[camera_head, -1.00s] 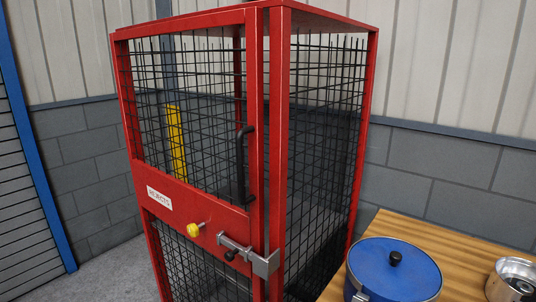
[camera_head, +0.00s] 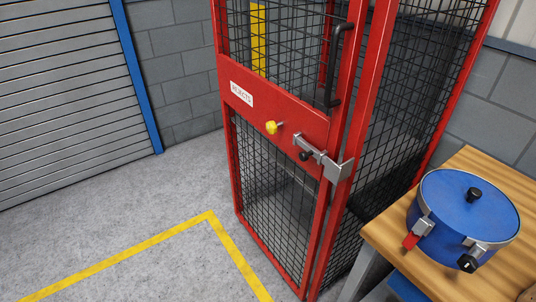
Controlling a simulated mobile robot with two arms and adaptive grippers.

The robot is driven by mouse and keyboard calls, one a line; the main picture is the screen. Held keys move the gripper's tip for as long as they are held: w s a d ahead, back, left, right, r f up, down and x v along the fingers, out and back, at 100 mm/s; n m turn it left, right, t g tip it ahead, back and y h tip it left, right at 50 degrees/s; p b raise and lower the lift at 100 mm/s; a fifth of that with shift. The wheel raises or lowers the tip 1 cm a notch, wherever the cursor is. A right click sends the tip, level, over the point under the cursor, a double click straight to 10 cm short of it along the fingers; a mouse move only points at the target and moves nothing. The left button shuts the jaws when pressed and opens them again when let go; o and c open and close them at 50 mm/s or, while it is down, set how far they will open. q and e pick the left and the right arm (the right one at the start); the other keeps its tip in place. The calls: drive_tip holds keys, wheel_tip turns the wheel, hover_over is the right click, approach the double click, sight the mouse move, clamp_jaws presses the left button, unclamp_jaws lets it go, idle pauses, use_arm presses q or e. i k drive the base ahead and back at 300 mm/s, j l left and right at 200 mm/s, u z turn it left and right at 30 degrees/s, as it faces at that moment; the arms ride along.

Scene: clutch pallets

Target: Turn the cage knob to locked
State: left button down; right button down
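The red mesh cage (camera_head: 290,124) stands in the middle of the head view, its door closed against the frame. A yellow knob (camera_head: 272,127) sits on the red door panel, below and right of the white "REJECTS" label (camera_head: 241,93). To its right is a metal slide latch (camera_head: 322,157) with a small black knob (camera_head: 306,155); the bar reaches across to the cage post. A black vertical handle (camera_head: 338,64) is above it. Which way the yellow knob is set cannot be read. Neither of my grippers is in view.
A wooden table (camera_head: 385,236) with a blue lidded pot (camera_head: 447,213) stands at the right, close to the cage. The grey floor in front and left is clear, with yellow line marking (camera_head: 150,247). A grey shutter (camera_head: 60,85) is at the left.

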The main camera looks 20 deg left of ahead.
sight(271, 126)
drive_tip(key=z, duration=0.35)
drive_tip(key=i+j+z, duration=0.1)
drive_tip(key=j+z, duration=0.35)
drive_tip(key=j, duration=0.4)
drive_tip(key=j+z, duration=0.4)
drive_tip(key=j, duration=0.45)
